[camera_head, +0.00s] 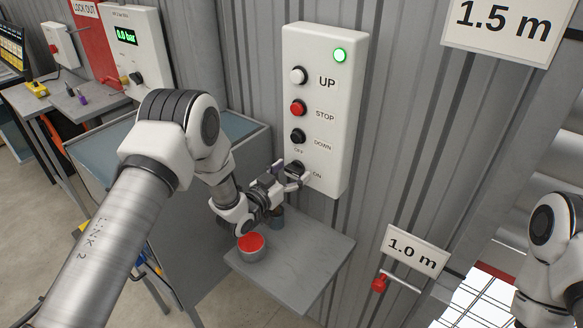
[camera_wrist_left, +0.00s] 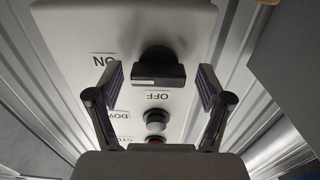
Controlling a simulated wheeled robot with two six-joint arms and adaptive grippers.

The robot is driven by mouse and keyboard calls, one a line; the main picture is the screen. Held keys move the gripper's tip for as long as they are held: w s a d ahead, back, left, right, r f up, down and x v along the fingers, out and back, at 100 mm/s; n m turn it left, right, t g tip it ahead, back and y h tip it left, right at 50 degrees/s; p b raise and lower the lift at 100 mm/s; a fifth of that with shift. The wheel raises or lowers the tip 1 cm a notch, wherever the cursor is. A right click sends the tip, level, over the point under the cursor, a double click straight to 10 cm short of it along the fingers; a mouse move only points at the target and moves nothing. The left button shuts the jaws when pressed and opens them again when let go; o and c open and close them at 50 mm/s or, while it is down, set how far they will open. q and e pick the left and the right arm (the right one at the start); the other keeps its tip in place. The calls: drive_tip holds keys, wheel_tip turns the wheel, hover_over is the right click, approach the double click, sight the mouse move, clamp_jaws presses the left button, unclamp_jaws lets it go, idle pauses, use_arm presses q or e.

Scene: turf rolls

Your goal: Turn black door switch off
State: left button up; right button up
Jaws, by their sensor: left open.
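The black door switch (camera_wrist_left: 158,68) is a rotary knob low on the white control panel (camera_wrist_left: 60,20). In the left wrist view its handle bar runs across the picture, with the ON label to the left and the OFF label below. The knob also shows in the head view (camera_head: 295,167), partly hidden by my gripper. My left gripper (camera_head: 292,178) is open in front of the knob. In the left wrist view its fingers (camera_wrist_left: 155,88) stand on either side of the knob, with gaps visible. Only part of my right arm shows; its gripper is out of view.
Above the knob are the black DOWN button (camera_head: 298,136), red STOP button (camera_head: 298,108), white UP button (camera_head: 299,75) and a lit green lamp (camera_head: 340,55). A grey shelf (camera_head: 310,255) below bears a red-topped can (camera_head: 251,246). A red-handled lever (camera_head: 380,283) is at right.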

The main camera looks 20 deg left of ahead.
use_arm(q)
drive_tip(key=shift+s+r, duration=0.25)
drive_tip(key=shift+s, duration=0.1)
drive_tip(key=shift+w+f, duration=0.1)
drive_tip(key=c, duration=1.2)
drive_tip(key=shift+o, duration=0.2)
drive_tip(key=n+b, duration=0.3)
drive_tip(key=shift+a+f+n, duration=0.1)
drive_tip(key=shift+f+n, duration=0.05)
drive_tip(key=shift+n, duration=0.25)
drive_tip(key=n+b, duration=0.3)
drive_tip(key=n, duration=0.1)
drive_tip(key=n+b, duration=0.1)
drive_tip(key=n, duration=0.4)
drive_tip(key=shift+w+a+b, duration=0.1)
drive_tip(key=shift+b, duration=0.25)
drive_tip(key=n+b, duration=0.1)
drive_tip(key=n, duration=0.4)
